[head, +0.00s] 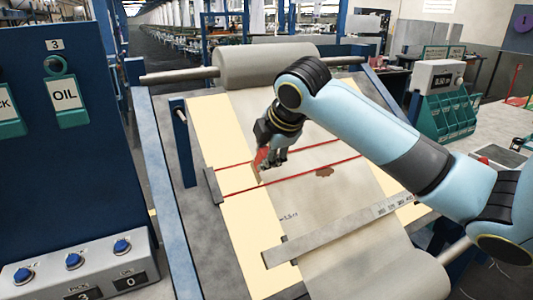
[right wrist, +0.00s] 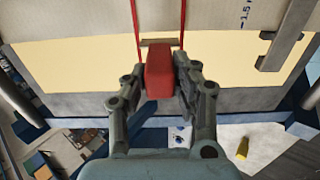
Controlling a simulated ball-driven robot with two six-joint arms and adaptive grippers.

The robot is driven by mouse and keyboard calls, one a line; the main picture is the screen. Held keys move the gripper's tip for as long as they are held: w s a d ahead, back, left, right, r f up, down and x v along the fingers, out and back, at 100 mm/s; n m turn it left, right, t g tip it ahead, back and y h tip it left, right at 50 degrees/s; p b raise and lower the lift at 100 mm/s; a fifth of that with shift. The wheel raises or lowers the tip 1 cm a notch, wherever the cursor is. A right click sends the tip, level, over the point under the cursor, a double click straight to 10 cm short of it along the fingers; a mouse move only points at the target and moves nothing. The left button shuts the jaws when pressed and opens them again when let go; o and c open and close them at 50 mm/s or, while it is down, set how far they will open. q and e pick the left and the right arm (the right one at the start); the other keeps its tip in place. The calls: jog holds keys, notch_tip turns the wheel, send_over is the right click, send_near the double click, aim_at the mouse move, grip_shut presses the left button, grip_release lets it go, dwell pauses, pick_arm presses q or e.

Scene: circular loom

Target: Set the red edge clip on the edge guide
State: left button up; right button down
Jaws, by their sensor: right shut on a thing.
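My right gripper (head: 267,160) reaches over the left edge of the pale cloth, shut on the red edge clip (head: 261,156). In the right wrist view the clip (right wrist: 159,72) is a red block between the two fingers (right wrist: 160,80). A small brown piece, possibly the edge guide, shows at the cloth edge just beyond the clip in the right wrist view (right wrist: 155,42). I cannot tell whether the clip touches it. Two red lines (head: 235,190) cross the cloth on either side of the clip. My left gripper is out of view.
The cloth (head: 350,200) runs from a roller (head: 265,65) over a cream board (head: 235,225). A metal ruler bar (head: 340,232) crosses it nearer to me. A brown mark (head: 325,172) lies on the cloth. A button box (head: 75,270) stands at left, green bins (head: 445,115) at right.

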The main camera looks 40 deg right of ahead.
jog(key=shift+w+d+f, duration=0.1)
jog(key=shift+w+f, duration=0.3)
jog(key=shift+f, duration=0.2)
jog(key=shift+w+f+b, duration=0.15)
jog(key=shift+f+b, duration=0.1)
jog(key=shift+b, duration=0.15)
jog(key=shift+b+x, duration=0.5)
jog(key=shift+x, duration=0.4)
jog(key=c, duration=1)
grip_release()
jog(key=shift+o, duration=0.2)
jog(key=shift+r, duration=0.15)
jog(key=v, duration=1.2)
